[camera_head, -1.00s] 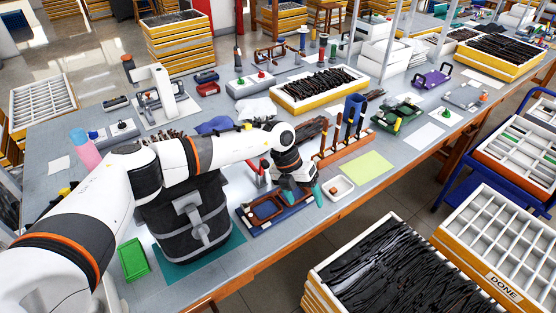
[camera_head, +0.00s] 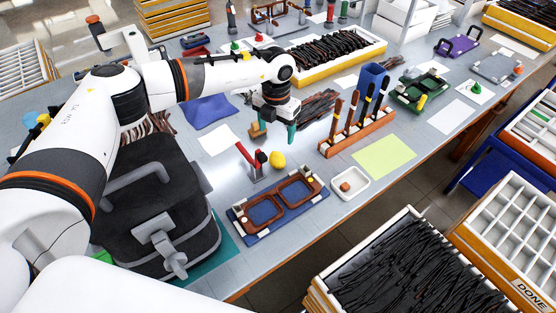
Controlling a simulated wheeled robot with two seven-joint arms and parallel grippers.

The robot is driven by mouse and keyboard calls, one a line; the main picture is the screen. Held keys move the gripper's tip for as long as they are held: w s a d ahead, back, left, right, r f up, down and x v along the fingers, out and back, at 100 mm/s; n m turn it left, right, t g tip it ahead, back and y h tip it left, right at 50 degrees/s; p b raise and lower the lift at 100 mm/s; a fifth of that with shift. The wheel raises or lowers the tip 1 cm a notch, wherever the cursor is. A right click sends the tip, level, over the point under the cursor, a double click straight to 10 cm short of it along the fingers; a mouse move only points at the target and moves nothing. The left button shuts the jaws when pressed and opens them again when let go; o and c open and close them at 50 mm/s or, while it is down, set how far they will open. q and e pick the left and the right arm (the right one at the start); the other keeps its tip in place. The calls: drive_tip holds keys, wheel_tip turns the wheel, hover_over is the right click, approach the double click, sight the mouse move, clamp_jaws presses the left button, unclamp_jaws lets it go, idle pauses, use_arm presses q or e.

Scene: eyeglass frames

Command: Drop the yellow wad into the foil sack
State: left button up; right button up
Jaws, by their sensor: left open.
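The yellow wad (camera_head: 277,159), a small rounded lump, lies on the grey bench just behind the eyeglass-frame fixture. My left gripper (camera_head: 278,127) points down over the bench, open, behind the wad and apart from it. A small ochre block (camera_head: 257,130) is beside its left finger; I cannot tell whether they touch. I cannot make out a foil sack with certainty; part of the bench is hidden by my left arm. My right gripper is not in view.
A brown frame in a blue fixture (camera_head: 240,221) and a red-handled tool (camera_head: 245,153) are near the wad. To the right are a small white dish (camera_head: 362,190), a tool rack (camera_head: 345,146) and a yellow-green sheet (camera_head: 384,157). A blue cloth (camera_head: 210,111) lies left of the gripper.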

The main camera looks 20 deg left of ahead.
use_arm(q)
drive_tip(key=p, duration=0.1)
hover_over(278, 157)
drive_tip(key=f, duration=0.5)
drive_tip(key=shift+w+a+f, duration=0.3)
drive_tip(key=shift+w+a, duration=0.05)
drive_tip(key=shift+w, duration=0.05)
drive_tip(key=shift+f, duration=0.65)
drive_tip(key=f, duration=0.1)
drive_tip(key=f+p, duration=0.1)
drive_tip(key=f, duration=0.2)
drive_tip(key=shift+s+d+f+p, duration=0.15)
drive_tip(key=shift+s+d+p, duration=0.15)
drive_tip(key=shift+s+d, duration=0.1)
drive_tip(key=shift+a+f, duration=0.1)
drive_tip(key=shift+f, duration=0.4)
drive_tip(key=c, duration=1.1)
